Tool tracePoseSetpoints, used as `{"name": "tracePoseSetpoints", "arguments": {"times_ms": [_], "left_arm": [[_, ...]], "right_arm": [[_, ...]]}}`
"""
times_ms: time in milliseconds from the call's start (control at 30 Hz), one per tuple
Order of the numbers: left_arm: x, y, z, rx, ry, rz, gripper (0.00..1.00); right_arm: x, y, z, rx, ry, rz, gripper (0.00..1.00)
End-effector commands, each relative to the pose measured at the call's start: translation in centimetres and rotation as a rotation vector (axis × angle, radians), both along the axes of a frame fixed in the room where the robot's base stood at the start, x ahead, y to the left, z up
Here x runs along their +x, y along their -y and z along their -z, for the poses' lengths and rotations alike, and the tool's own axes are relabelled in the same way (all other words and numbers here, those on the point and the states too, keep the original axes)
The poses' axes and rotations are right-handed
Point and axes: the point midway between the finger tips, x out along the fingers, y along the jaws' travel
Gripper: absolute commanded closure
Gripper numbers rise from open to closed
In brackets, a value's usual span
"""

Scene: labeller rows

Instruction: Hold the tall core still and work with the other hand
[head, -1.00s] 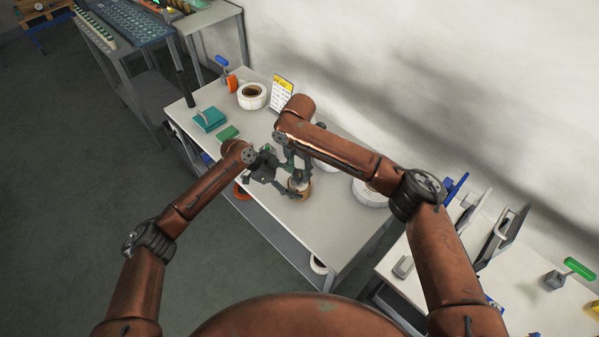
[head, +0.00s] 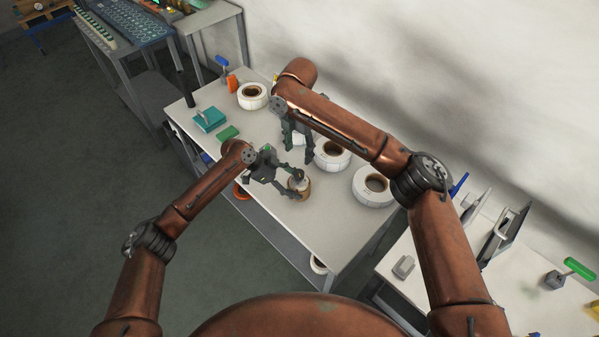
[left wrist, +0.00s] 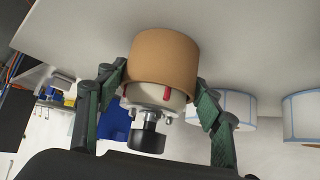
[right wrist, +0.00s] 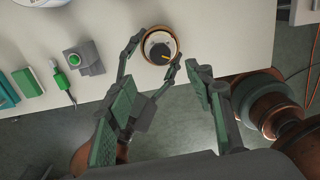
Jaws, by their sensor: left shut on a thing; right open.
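The tall core (head: 305,187) is a brown cardboard tube standing upright near the table's front edge. A pale fitting with a black knob (left wrist: 147,141) and a red mark sits in its end in the left wrist view. My left gripper (head: 292,183) is shut on the core (left wrist: 162,60), with a finger on either side. The right wrist view looks down on the core (right wrist: 148,36) and shows a yellow pointer on the fitting. My right gripper (head: 297,146) is open and empty, above the table and behind the core, apart from it.
White label rolls stand behind and right of the core (head: 332,163), (head: 361,198), with another (head: 252,104) farther left. A teal block (head: 209,120) and a green block (head: 228,133) lie to the left. The table (head: 320,235) is clear at the front right.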

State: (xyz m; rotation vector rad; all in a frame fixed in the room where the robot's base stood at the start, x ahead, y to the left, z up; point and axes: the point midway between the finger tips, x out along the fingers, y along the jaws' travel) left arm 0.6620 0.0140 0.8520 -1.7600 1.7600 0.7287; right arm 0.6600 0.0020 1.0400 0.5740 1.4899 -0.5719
Motion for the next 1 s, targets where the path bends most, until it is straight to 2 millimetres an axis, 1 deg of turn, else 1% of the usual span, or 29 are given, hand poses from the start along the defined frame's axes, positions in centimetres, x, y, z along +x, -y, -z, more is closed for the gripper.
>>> {"name": "tracePoseSetpoints", "arguments": {"times_ms": [33, 133, 433, 467, 733, 1000], "left_arm": [[-0.10, -0.04, 0.25, 0.002, -0.003, 0.000, 0.88], [-0.09, -0.04, 0.23, 0.002, -0.003, 0.000, 0.88], [-0.07, -0.04, 0.21, 0.002, -0.003, 0.000, 0.88], [-0.07, -0.04, 0.21, 0.002, -0.003, 0.000, 0.38], [-0.02, -0.04, 0.06, 0.000, -0.001, -0.001, 0.20], [0.01, -0.06, -0.03, 0.000, 0.001, -0.001, 0.19]], "right_arm": [[0.02, -0.01, -0.60, 0.000, 0.000, 0.000, 0.52], [-0.01, -0.01, -1.23, -0.001, -0.001, 0.000, 0.52], [-0.01, 0.01, -1.51, 0.000, -0.001, 0.000, 0.52], [-0.01, 0.01, -1.51, -0.001, -0.001, 0.000, 0.52], [-0.01, -0.01, -1.51, -0.001, -0.001, 0.000, 0.52], [-0.01, -0.02, -1.52, -0.001, -0.001, 0.000, 0.52]]}}
